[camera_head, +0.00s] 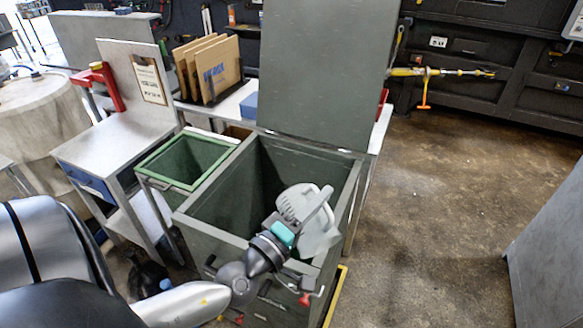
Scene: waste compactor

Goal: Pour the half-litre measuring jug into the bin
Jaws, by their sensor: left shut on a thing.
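The bin (325,165) is a large grey-green open box in the middle of the head view, with its lid (325,70) standing upright at the back. My left arm reaches in from the lower left, and my left gripper (300,220) is over the bin's front right part. It is shut on a pale grey-white piece that I take for the measuring jug (297,199). The jug is partly hidden by the gripper. Its mouth and contents cannot be made out, nor can its exact tilt. My right gripper is not in view.
A smaller green-rimmed bin (160,184) stands left of the large one. A grey bench (110,140) with a red clamp (105,83) is further left. Cardboard sheets (212,70) stand behind. A grey cabinet edge (548,245) is at the right; the floor between is clear.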

